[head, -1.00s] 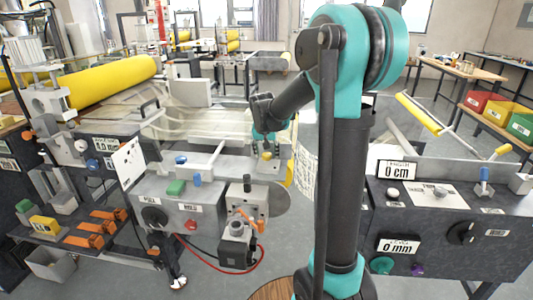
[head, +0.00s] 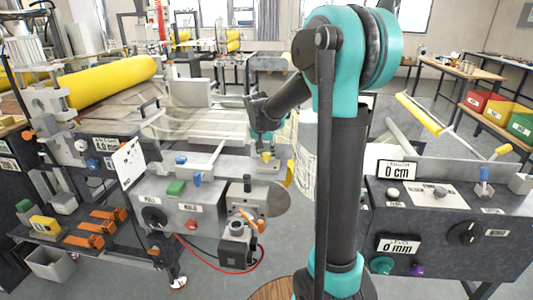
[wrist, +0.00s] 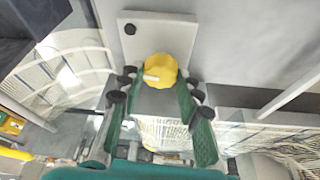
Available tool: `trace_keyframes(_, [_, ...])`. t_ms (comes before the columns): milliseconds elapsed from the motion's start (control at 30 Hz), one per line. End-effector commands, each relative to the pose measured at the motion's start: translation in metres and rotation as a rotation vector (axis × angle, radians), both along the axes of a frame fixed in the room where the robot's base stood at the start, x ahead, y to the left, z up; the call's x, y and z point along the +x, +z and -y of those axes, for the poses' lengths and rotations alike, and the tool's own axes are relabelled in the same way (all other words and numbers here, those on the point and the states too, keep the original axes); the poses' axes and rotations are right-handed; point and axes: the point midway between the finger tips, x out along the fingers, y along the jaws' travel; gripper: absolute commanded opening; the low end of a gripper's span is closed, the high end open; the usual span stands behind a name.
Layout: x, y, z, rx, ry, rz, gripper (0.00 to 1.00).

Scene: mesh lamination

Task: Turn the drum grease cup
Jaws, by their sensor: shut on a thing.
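The drum grease cup, a yellow lobed knob (wrist: 160,70) with a white pointer mark, sits on a pale grey plate in the wrist view. It also shows small in the head view (head: 266,156), at the machine's top edge. My gripper (wrist: 160,82) has its green and black fingers on either side of the cup and is shut on it. The pointer mark faces left in the wrist view. The exact finger contact is partly hidden. In the head view my gripper (head: 267,147) is small above the cup.
The machine front with knobs and a green block (head: 176,187) stands below and left of my gripper. A console (head: 430,230) with 0 cm and 0 mm displays stands at right. A yellow roll (head: 112,80) lies at left. Open floor shows between.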

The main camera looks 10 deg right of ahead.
Motion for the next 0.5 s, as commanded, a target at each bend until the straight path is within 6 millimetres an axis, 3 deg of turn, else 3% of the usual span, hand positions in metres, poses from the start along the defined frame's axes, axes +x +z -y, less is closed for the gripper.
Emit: trace_keyframes(500, [0.0021,0.0,-0.0026,-0.001,-0.416,0.0,0.05])
